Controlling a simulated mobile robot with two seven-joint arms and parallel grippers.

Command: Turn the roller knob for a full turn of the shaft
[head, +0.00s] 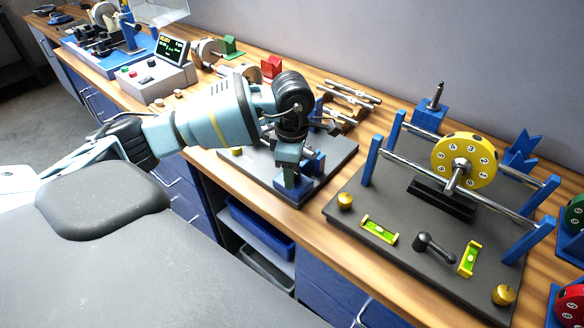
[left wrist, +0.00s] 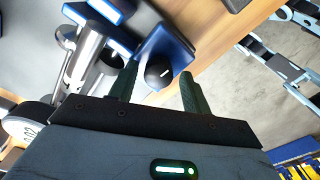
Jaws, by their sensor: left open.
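The round black roller knob (left wrist: 158,73) with a white mark shows in the left wrist view, in front of a blue block (left wrist: 165,48). My left gripper (left wrist: 158,76) is open, with one dark finger on each side of the knob in that view; I cannot tell whether either touches it. In the head view my left gripper (head: 293,182) points down over the front edge of the middle dark base plate (head: 335,152) and hides the knob. Steel shafts or rollers (left wrist: 85,60) lie left of the fingers in the wrist view. My right gripper is not in view.
To the right, a dark base (head: 380,252) carries blue posts, steel rails and a yellow numbered disc (head: 464,160). Green levels and a black-knobbed part lie on it. Left stands a control box with a screen (head: 172,48). A wall closes the back; open floor lies below the wooden edge.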

